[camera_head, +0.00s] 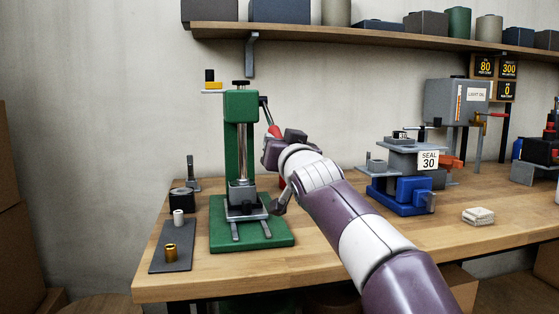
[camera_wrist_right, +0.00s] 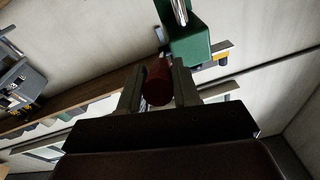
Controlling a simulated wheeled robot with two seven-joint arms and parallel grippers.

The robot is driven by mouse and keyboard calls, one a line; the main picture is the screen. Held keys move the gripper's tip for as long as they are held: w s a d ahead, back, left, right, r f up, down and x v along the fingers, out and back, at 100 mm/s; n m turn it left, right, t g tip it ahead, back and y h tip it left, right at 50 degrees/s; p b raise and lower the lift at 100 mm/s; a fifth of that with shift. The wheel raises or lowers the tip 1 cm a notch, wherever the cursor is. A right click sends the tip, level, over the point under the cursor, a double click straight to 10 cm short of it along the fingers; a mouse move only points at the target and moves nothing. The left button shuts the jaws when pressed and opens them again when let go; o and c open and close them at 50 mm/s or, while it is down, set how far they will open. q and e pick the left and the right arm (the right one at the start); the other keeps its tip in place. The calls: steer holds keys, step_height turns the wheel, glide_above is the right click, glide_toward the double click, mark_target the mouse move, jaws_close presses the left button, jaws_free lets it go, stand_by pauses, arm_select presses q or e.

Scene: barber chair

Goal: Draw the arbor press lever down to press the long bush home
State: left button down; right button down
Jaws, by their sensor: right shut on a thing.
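The green arbor press (camera_head: 232,150) stands upright on its green base at the left of the bench. Its bright ram (camera_head: 242,150) runs down to a grey block (camera_head: 242,192) on the press bed. I cannot make out the long bush there. The dark lever hangs down on the press's right side, with a red handle (camera_head: 273,130). My right gripper (camera_head: 272,152) is shut on this handle. In the right wrist view, the dark red handle (camera_wrist_right: 157,84) sits between the two fingers (camera_wrist_right: 157,92), with the green press head (camera_wrist_right: 188,42) just beyond. My left gripper is out of view.
A dark tray (camera_head: 158,262) left of the press holds a brass bush (camera_head: 170,252) and a pale bush (camera_head: 178,217). A blue and grey fixture (camera_head: 402,193) with a SEAL 30 sign stands right of my arm. A shelf (camera_head: 360,38) runs above.

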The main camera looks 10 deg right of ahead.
steer(key=shift+w+f, duration=0.25)
steer(key=shift+f, duration=0.45)
steer(key=c, duration=1)
jaws_free()
steer(key=shift+o, duration=0.6)
steer(key=shift+r, duration=0.25)
steer(key=shift+s, duration=0.2)
steer(key=s+d+f+b, duration=0.1)
steer(key=s+b, duration=0.3)
steer(key=s, duration=0.8)
steer(key=shift+f, duration=0.3)
steer(key=shift+s, duration=0.15)
